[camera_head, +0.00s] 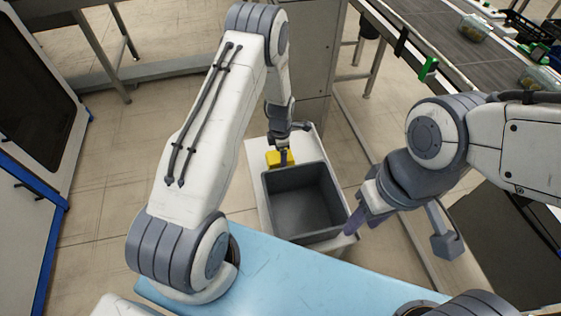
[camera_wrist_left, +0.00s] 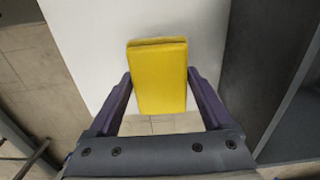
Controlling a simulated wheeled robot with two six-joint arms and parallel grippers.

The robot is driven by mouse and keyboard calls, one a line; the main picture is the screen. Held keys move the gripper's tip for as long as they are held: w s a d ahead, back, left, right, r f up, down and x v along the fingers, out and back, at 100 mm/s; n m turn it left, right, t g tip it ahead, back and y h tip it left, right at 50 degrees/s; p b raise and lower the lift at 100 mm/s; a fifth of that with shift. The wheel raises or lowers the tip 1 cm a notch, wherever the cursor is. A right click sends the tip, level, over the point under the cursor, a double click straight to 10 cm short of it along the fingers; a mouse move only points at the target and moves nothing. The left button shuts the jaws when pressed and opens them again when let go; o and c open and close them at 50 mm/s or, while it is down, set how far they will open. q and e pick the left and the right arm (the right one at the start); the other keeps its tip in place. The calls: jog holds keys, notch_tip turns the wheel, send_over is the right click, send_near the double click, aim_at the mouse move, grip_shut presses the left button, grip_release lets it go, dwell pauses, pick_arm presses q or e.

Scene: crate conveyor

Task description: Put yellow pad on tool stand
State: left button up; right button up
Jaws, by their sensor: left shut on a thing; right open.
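The yellow pad (camera_head: 276,158) is a small block at the far end of the white stand top (camera_head: 258,184), just behind a dark grey bin. My left gripper (camera_head: 285,155) is at the pad, and its fingers are shut on it. In the left wrist view, the yellow pad (camera_wrist_left: 158,75) sits between the two purple fingers of my left gripper (camera_wrist_left: 160,92), with white surface behind it. I cannot tell whether the pad touches that surface. My right gripper (camera_head: 400,232) is open and empty to the right of the bin.
The open, empty grey bin (camera_head: 300,205) fills most of the white top and borders the pad. A light blue surface (camera_head: 290,280) lies in front. A conveyor (camera_head: 455,45) with containers runs at the upper right. A grey cabinet (camera_head: 310,60) stands behind.

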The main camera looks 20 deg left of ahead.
pick_arm(q)
notch_tip(320, 180, down, 4)
jog(key=shift+r, duration=0.25)
jog(key=o, duration=1)
jog(key=shift+c, duration=0.2)
